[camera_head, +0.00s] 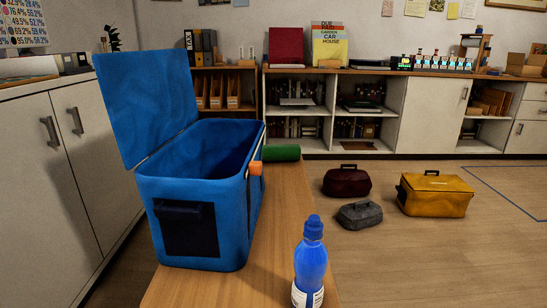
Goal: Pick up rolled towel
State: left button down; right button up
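A green rolled towel (281,153) lies near the far end of the wooden bench (283,213). Its left end is hidden behind the blue cooler box (203,210), so I cannot tell whether the two touch. The cooler box stands on the bench with its lid (148,100) open and tilted up to the left. Its bottom inside is hidden from this angle. Neither of my grippers shows in the head view.
A blue bottle (311,265) stands upright at the bench's near end. On the floor to the right are a dark red bag (347,182), a grey bag (360,215) and a yellow bag (436,194). White cabinets (65,170) line the left side. The bench between bottle and towel is clear.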

aim_at(270, 152)
jog(key=i+l+z, duration=0.1)
jog(key=l+z, duration=0.3)
jog(key=i+l+z, duration=0.15)
jog(key=l+z, duration=0.25)
jog(key=i+l+z, duration=0.2)
jog(key=l+z, duration=0.25)
jog(key=i+l+u, duration=0.1)
jog(key=i, duration=0.3)
jog(key=i+l+u, duration=0.1)
jog(key=i+l, duration=0.2)
jog(key=i, duration=0.15)
jog(key=i+l+u, duration=0.1)
jog(key=i+l, duration=0.15)
jog(key=i, duration=0.15)
jog(key=i+j+u, duration=0.2)
jog(key=i+u, duration=0.8)
jog(key=i, duration=0.15)
jog(key=i+l+u, duration=0.45)
jog(key=i+j+u, duration=0.1)
jog(key=i+u, duration=0.65)
jog(key=u, duration=0.2)
jog(key=i+l+u, duration=0.15)
jog(key=i+u, duration=0.3)
jog(key=i+l+u, duration=0.25)
jog(key=u, duration=0.25)
